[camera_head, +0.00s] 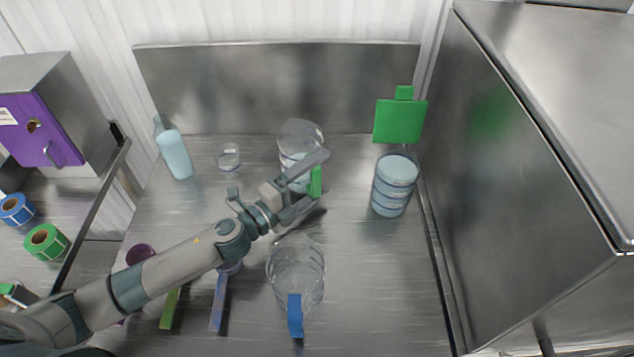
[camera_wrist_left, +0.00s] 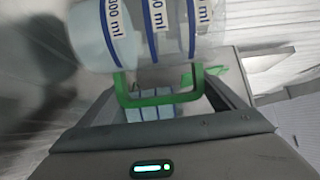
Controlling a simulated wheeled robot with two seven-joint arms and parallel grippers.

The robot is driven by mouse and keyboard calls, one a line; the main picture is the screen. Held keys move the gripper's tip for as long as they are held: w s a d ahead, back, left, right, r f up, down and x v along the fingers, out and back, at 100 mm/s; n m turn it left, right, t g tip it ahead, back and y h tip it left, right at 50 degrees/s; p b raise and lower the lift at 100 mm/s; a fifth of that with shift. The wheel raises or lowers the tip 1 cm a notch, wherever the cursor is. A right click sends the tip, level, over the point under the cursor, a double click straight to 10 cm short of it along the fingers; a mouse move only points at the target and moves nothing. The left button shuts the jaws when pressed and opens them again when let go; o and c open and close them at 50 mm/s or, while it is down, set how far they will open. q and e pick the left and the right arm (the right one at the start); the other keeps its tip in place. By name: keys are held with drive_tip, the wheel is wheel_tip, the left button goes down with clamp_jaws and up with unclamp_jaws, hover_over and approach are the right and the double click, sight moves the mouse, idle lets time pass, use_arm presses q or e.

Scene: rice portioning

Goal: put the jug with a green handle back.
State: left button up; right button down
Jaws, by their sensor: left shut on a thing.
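The clear jug with a green handle (camera_head: 299,139) is at the back middle of the steel table, partly behind my left gripper. Its green handle (camera_head: 315,182) shows between the fingers. My left gripper (camera_head: 309,178) is shut on this handle. In the left wrist view the green handle (camera_wrist_left: 160,99) is between the fingers, and the jug (camera_wrist_left: 155,30) shows blue bands with ml marks and pale contents. I cannot tell whether the jug touches the table. My right gripper is not in view.
A clear jug with a blue handle (camera_head: 296,268) stands in front. A banded container (camera_head: 391,187) stands right, near a green sign (camera_head: 399,121). A small glass (camera_head: 228,157) and a pale blue bottle (camera_head: 174,153) stand left. A large steel box (camera_head: 510,180) bounds the right side.

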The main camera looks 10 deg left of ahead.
use_arm(q)
drive_tip(key=shift+f, duration=1)
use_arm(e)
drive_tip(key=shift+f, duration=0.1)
use_arm(q)
drive_tip(key=shift+f, duration=0.1)
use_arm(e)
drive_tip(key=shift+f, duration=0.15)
use_arm(q)
drive_tip(key=o, duration=1.9)
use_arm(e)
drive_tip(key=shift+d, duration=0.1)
